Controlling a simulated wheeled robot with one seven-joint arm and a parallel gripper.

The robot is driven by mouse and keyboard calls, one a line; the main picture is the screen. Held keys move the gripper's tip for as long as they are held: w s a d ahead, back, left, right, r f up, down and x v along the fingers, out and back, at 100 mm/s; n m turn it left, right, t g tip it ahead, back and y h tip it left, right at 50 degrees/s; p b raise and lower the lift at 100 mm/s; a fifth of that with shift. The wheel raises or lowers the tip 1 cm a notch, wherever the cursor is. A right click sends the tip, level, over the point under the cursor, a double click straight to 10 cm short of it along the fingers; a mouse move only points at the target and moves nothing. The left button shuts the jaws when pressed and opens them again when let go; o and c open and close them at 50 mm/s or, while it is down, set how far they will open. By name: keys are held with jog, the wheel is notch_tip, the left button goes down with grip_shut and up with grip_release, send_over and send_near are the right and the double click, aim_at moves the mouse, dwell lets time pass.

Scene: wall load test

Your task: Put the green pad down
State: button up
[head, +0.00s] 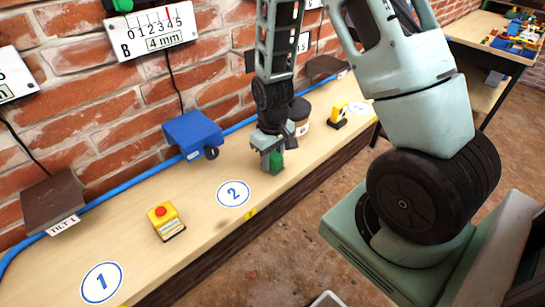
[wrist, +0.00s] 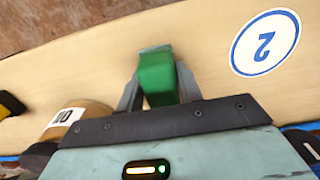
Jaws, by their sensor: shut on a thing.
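The green pad (wrist: 157,75) is between the two fingers of my gripper (wrist: 158,85) in the wrist view, and the fingers are shut on it. In the head view my gripper (head: 271,158) is over the wooden shelf, right of the round "2" marker, with a bit of the green pad (head: 276,161) showing at the fingertips. I cannot tell whether the pad touches the shelf or is just above it.
The wooden shelf (head: 130,240) runs along a brick wall. On it are a yellow box with a red button (head: 165,221), a blue device (head: 194,134), a brown jar (head: 301,128) close behind my gripper, and a small yellow-black object (head: 338,117). Bare shelf surrounds the "2" marker (head: 233,194).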

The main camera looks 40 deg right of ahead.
aim_at(272, 154)
jog(key=shift+f, duration=0.15)
jog(key=o, duration=0.9)
notch_tip(272, 154, up, 12)
jog(key=s+a+r+n, duration=0.2)
jog(key=s+a, duration=0.1)
jog(key=a, duration=0.4)
jog(key=s+a+r+n, duration=0.1)
jog(key=s+a+r, duration=0.1)
jog(key=a, duration=0.5)
jog(key=s+a+r+n, duration=0.1)
jog(key=s+a, duration=0.2)
jog(key=s, duration=0.1)
jog(key=s+a+r+n, duration=0.1)
jog(key=s+a+n, duration=0.1)
jog(key=s, duration=0.2)
jog(key=s+a+n, duration=0.1)
jog(key=s+a, duration=0.2)
jog(key=s, duration=0.1)
jog(key=shift+s+a+r+y+b, duration=0.3)
jog(key=shift+s+r+b, duration=0.05)
jog(key=shift+s+r, duration=0.05)
